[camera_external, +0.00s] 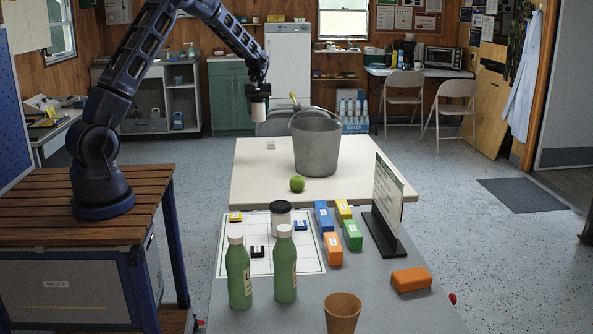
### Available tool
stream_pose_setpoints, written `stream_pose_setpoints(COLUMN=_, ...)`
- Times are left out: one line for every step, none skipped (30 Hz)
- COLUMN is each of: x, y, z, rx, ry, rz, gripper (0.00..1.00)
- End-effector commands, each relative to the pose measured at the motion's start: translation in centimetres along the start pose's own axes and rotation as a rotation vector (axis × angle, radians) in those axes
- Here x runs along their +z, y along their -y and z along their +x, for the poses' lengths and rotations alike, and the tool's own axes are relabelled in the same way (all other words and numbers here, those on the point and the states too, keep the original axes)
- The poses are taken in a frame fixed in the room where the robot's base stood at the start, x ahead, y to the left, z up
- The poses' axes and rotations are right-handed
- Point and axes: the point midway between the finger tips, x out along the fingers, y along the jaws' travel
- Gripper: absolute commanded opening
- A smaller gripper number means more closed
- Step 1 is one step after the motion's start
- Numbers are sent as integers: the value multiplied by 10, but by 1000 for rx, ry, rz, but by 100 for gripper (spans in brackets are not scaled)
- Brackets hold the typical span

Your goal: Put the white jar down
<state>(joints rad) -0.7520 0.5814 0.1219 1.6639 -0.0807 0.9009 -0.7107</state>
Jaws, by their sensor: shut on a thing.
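The white jar (260,113) hangs upright below my gripper (258,93), which is shut on it. The jar is in the air, to the left of the grey metal bucket (317,150). It appears above the far part of the cream table (255,185), apart from the tabletop. How high it is above the table is hard to tell from this one view. My arm reaches over from the wooden-topped stand at the left.
The cream table also bears a green apple (297,184) and a small white block (271,145). The nearer grey table (390,315) holds green bottles (284,268), a dark-lidded jar (280,212), several coloured blocks, a sign (388,196) and a tan cup (342,313). The cream table's left side is mostly clear.

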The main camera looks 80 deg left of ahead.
Motion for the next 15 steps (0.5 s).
stream_pose_setpoints(x=23, y=-3, z=-2, rx=0, ry=1, rz=11, gripper=25)
stream_pose_setpoints(x=36, y=-5, z=-3, rx=0, ry=0, rz=14, gripper=25)
stream_pose_setpoints(x=52, y=-5, z=-3, rx=1, ry=-1, rz=18, gripper=25)
stream_pose_setpoints(x=64, y=-5, z=-3, rx=0, ry=0, rz=21, gripper=25)
stream_pose_setpoints(x=75, y=-5, z=-3, rx=0, ry=0, rz=23, gripper=25)
stream_pose_setpoints(x=90, y=-5, z=-3, rx=1, ry=0, rz=26, gripper=25)
stream_pose_setpoints(x=101, y=-4, z=-3, rx=1, ry=0, rz=29, gripper=25)
stream_pose_setpoints(x=111, y=-3, z=-3, rx=1, ry=1, rz=31, gripper=25)
stream_pose_setpoints(x=124, y=-2, z=-2, rx=1, ry=0, rz=34, gripper=25)
stream_pose_setpoints(x=132, y=-1, z=-2, rx=2, ry=0, rz=35, gripper=25)
stream_pose_setpoints(x=140, y=0, z=-2, rx=2, ry=1, rz=37, gripper=25)
stream_pose_setpoints(x=150, y=2, z=-2, rx=2, ry=2, rz=39, gripper=25)
stream_pose_setpoints(x=156, y=3, z=-2, rx=2, ry=1, rz=40, gripper=25)
stream_pose_setpoints(x=161, y=4, z=-2, rx=3, ry=1, rz=41, gripper=25)
stream_pose_setpoints(x=167, y=5, z=-1, rx=3, ry=1, rz=42, gripper=25)
